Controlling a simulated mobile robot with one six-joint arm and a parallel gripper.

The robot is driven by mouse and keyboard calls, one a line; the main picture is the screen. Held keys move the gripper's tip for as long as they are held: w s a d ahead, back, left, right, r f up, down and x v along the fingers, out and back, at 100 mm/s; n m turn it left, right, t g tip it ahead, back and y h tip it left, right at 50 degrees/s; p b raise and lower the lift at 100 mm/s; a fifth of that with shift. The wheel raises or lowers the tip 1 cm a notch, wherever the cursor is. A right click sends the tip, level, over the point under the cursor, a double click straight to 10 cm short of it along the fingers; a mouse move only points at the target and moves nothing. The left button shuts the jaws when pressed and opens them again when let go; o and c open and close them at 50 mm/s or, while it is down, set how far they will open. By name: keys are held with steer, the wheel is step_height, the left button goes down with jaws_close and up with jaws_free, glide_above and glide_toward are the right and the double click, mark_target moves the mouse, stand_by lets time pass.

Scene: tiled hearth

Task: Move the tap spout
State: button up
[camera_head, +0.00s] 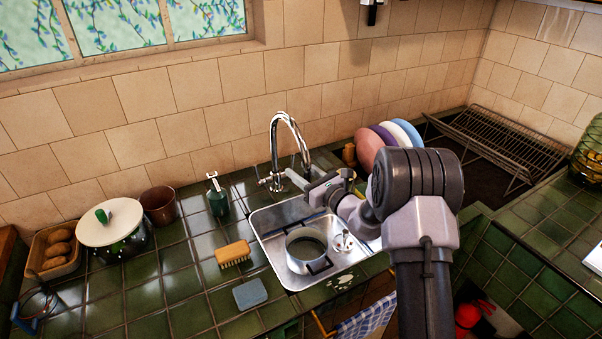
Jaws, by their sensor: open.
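The chrome tap spout (283,116) rises in a high arch behind the sink, against the tiled wall. Its outlet end comes down on the right, close to my gripper. My gripper (298,172) reaches in from the right, over the back of the sink, with its jaws open. Its fingers are beside the lower end of the spout. I cannot tell whether they touch it or whether the spout lies between them. Part of the tap's base is visible left of the fingers.
The steel sink (270,247) holds a metal pot (306,232). A brush (233,254), a sponge (250,294) and a green bottle (217,200) stand left of it. Plates (370,149) and a wire rack (497,140) are at the right. A lidded pot (110,222) is far left.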

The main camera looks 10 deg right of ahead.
jaws_close()
stand_by(1.4)
